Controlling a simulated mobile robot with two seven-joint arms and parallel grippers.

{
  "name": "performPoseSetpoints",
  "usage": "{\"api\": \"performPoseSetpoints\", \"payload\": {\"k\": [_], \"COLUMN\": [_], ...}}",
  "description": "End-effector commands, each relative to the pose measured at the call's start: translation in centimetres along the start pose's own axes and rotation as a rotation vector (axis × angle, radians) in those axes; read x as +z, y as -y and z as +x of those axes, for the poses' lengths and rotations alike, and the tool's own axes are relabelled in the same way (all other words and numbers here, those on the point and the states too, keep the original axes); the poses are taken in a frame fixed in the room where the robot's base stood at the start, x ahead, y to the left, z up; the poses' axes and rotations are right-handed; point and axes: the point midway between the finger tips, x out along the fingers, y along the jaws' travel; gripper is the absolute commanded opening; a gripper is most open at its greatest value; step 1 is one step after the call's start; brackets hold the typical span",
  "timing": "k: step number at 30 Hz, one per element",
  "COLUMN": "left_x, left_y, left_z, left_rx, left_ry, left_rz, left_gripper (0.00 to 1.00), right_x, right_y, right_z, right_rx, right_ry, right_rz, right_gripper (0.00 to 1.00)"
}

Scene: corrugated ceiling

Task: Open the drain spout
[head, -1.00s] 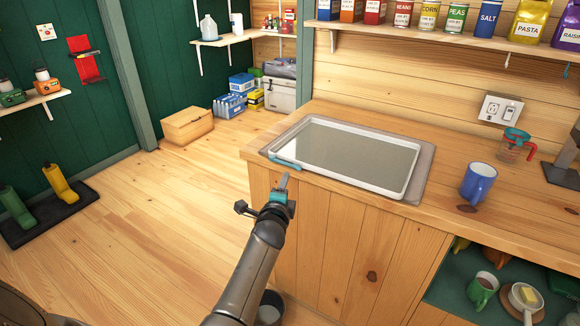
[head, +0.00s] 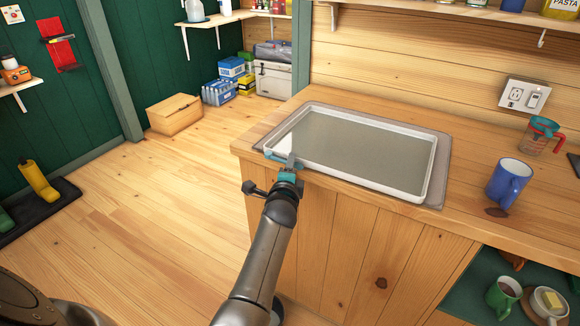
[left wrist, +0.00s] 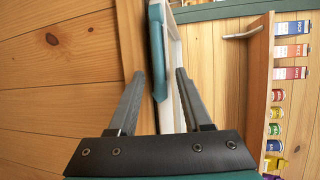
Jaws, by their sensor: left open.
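A shallow white tray (head: 432,172) with grey liquid or a grey surface inside sits on the wooden counter. A teal spout piece (head: 272,156) is at its near left corner. My left gripper (head: 291,163) is at that corner, in front of the tray's near edge. In the left wrist view my open left gripper (left wrist: 158,80) has the teal spout (left wrist: 157,52) between its two fingers, with a gap to the right finger; whether the left finger touches it I cannot tell. My right gripper is not in view.
A blue mug (head: 507,182) and a measuring cup (head: 541,134) stand right of the tray. An outlet (head: 523,96) is on the wall behind. A dark bucket (head: 277,308), mostly hidden by my arm, is on the floor below.

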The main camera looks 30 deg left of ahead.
Motion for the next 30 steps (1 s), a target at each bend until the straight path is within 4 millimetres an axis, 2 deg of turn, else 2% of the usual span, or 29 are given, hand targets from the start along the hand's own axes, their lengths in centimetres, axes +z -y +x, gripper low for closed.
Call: {"api": "performPoseSetpoints", "payload": {"k": [2, 15, 30], "left_x": [0.00, 0.01, 0.04], "left_y": [0.03, 0.01, 0.03], "left_z": [0.00, 0.00, 0.01], "left_rx": [0.000, 0.000, -0.001], "left_ry": [0.000, 0.000, 0.000], "left_rz": [0.000, 0.000, 0.000], "left_gripper": [0.48, 0.00, 0.00], "right_x": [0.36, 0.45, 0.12], "right_y": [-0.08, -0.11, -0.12], "right_z": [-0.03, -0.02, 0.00], "right_rx": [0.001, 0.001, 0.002], "right_ry": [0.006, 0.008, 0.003], "right_rz": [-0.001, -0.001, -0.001], "right_gripper": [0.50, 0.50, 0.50]}}
